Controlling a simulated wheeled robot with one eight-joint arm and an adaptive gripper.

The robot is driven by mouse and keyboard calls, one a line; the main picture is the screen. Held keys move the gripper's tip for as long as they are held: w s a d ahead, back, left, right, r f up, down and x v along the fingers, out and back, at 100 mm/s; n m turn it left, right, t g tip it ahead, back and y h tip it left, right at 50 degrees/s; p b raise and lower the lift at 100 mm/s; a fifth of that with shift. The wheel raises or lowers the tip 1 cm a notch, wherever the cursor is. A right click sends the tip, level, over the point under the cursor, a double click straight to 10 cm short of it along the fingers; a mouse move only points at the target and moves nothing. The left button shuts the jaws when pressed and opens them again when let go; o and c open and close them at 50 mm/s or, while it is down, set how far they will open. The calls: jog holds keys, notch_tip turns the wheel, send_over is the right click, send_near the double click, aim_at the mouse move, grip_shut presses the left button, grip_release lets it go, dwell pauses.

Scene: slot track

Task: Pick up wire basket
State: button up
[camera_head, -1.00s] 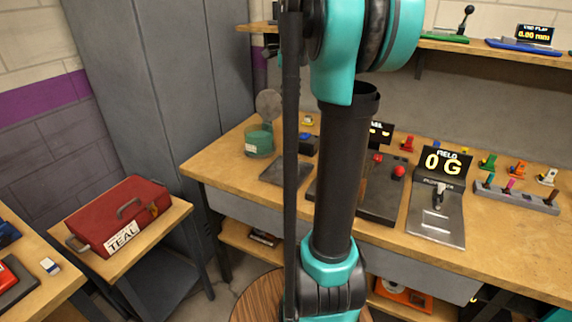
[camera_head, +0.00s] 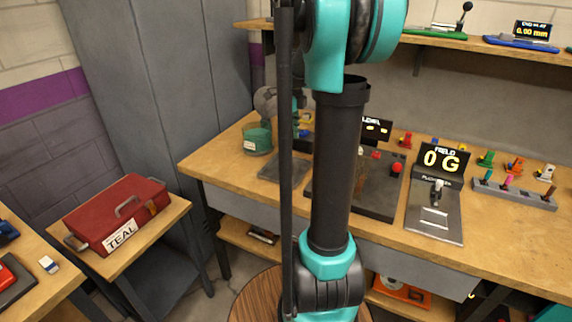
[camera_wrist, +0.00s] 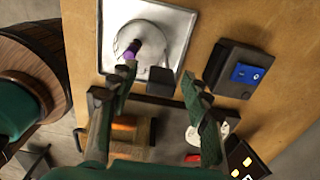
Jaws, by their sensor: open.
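I cannot make out a wire basket for certain in either view. My gripper (camera_wrist: 158,92) is open in the wrist view, its two teal-and-dark fingers apart with nothing held between them. It is over the wooden bench, near a silver square plate (camera_wrist: 180,22). A pale round piece with a purple-tipped part (camera_wrist: 131,48) lies on that plate, beyond the left finger. In the head view a teal pot (camera_head: 257,140) stands at the bench's left end, with a round grey disc (camera_head: 265,100) upright behind it. My arm covers part of the bench there.
A black box with a blue switch (camera_wrist: 247,73) is right of the fingers. A dark control panel (camera_head: 375,200) and a plunger panel (camera_head: 434,222) take up the bench's middle. A red toolbox (camera_head: 120,212) sits on a side table. A round wooden top (camera_head: 257,300) stands in front.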

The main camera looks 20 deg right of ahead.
jog(key=shift+f, duration=0.5)
grip_shut()
